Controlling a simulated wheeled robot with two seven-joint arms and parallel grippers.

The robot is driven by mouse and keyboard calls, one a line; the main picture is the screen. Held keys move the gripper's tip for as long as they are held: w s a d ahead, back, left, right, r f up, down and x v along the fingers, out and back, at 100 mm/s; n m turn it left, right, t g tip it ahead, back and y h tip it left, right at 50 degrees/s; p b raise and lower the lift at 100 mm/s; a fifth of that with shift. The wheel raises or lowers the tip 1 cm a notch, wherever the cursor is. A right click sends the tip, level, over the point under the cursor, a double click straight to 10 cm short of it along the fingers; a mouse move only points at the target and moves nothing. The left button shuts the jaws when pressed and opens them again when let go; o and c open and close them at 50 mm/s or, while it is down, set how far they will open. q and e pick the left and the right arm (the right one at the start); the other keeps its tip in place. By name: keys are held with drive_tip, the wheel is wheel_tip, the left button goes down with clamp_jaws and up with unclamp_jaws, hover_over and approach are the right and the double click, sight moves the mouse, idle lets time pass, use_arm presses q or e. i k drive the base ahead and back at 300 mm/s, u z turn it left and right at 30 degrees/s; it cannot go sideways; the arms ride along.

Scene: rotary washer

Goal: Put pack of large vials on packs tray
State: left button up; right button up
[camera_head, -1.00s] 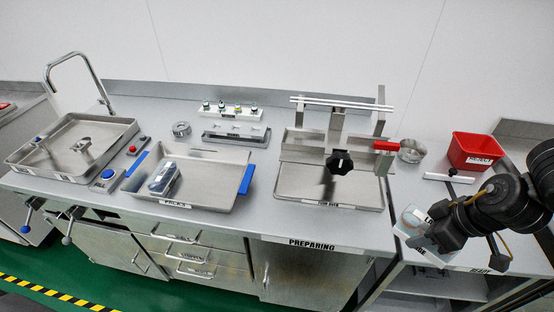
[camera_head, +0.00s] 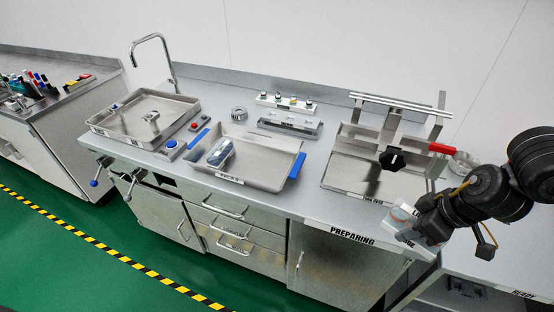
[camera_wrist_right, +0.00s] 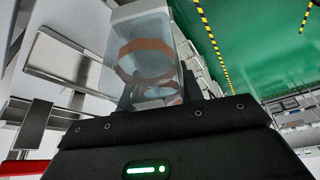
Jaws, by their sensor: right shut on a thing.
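My right gripper (camera_head: 420,222) is shut on a boxy clear pack with white label areas (camera_head: 402,220), held near the right front edge of the bench. In the right wrist view the pack (camera_wrist_right: 145,58) sits between the fingers, with brownish round shapes inside; the lettering is only partly readable. The packs tray (camera_head: 272,173) is a shallow metal tray with blue handles, left of the gripper and apart from it. A clear and blue pack (camera_head: 221,153) lies in its left part. My left gripper is not in view.
A metal press-like stand with a black knob (camera_head: 392,159) and red handle is between the tray and my right arm. A sink-like basin (camera_head: 144,117) with a faucet is at left. The right part of the packs tray is bare.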

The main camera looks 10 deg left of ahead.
sight(261, 165)
drive_tip(key=u, duration=3.55)
drive_tip(key=k, duration=1.15)
drive_tip(key=z, duration=1.5)
drive_tip(key=i, duration=1)
drive_tip(key=u, duration=0.05)
